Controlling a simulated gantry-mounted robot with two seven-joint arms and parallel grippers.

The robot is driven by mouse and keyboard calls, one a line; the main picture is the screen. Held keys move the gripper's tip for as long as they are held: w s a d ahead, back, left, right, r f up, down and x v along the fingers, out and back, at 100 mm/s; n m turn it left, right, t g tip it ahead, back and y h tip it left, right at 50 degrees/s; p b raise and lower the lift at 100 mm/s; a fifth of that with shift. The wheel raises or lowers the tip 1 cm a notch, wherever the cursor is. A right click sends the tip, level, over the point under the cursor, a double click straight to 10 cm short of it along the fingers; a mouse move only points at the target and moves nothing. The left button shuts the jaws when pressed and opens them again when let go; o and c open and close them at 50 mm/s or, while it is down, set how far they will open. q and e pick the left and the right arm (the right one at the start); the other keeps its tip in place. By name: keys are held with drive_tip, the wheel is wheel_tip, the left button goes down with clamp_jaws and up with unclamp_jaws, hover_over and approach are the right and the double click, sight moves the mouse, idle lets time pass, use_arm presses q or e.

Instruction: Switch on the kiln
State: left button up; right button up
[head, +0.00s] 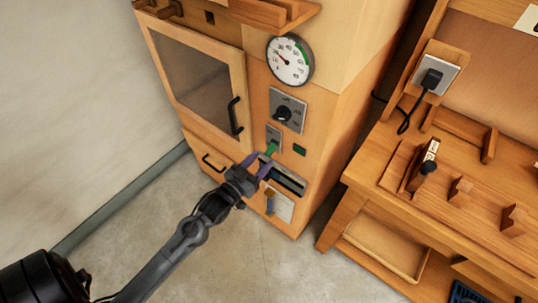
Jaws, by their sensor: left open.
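The kiln (335,150) is a tall wooden cabinet with a glazed door (195,75) and a black door handle (235,116). Its front panel has a round gauge (289,60), a black knob on a grey plate (283,113), and below it a small grey switch plate (273,133) with a green lever (270,149). A small dark green lamp or button (299,150) is right of the lever. My left gripper (258,160) is open, its purple fingers just below and around the lever's lower end. I cannot tell whether they touch it. My right gripper is out of view.
A dark slot (288,180) and a pale card (282,207) are low on the kiln front. A wooden bench (450,205) with a plugged-in outlet (437,72) stands at the right. Bare concrete floor (270,270) lies in front.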

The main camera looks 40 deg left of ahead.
sight(269, 151)
use_arm(q)
drive_tip(key=shift+w+a+b, duration=0.1)
drive_tip(key=shift+w+b, duration=0.55)
drive_tip(key=shift+w, duration=1.8)
clamp_jaws()
